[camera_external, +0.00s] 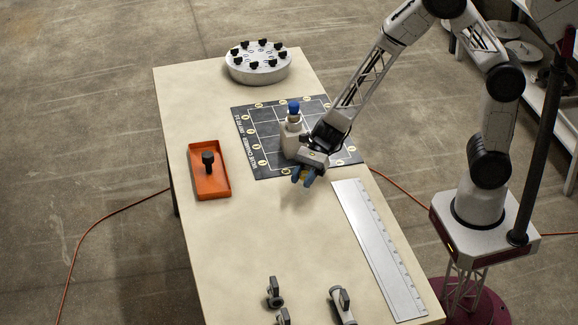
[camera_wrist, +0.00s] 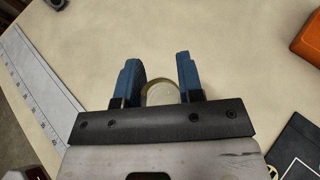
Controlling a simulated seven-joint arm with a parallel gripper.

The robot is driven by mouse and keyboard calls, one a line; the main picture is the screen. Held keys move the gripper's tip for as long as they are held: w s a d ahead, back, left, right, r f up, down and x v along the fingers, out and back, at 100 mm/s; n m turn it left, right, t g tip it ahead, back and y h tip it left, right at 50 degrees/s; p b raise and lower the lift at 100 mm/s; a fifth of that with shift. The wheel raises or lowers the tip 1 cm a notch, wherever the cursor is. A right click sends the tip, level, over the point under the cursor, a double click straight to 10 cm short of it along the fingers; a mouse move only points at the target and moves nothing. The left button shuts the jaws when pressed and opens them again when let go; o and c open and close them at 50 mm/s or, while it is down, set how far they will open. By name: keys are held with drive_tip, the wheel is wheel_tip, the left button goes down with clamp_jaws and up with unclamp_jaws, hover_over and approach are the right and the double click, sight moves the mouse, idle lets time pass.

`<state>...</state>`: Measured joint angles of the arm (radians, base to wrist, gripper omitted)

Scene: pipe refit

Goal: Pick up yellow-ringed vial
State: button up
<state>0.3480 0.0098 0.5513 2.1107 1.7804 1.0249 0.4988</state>
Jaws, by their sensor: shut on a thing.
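My gripper (camera_external: 304,179) is over the table, just in front of the dark mat's near edge. Its two blue fingers (camera_wrist: 160,80) are closed on a small round thing. In the wrist view this vial (camera_wrist: 160,91) shows as a pale circular end with a yellowish rim, between the fingers and partly hidden by the gripper's dark bar. In the external view only a bit of yellow shows between the fingers. I cannot tell how far it is above the table.
The dark gridded mat (camera_external: 244,130) lies behind my gripper. A pale shape with a blue top (camera_external: 293,108) rises beside my wrist. An orange tray (camera_external: 220,190) holds a black-knobbed piece. A metal ruler (camera_external: 380,250) lies right, a knobbed disc (camera_external: 258,68) far back, several clamps (camera_external: 341,304) in front.

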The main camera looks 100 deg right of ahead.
drive_tip(key=shift+s, duration=0.6)
idle(0.3)
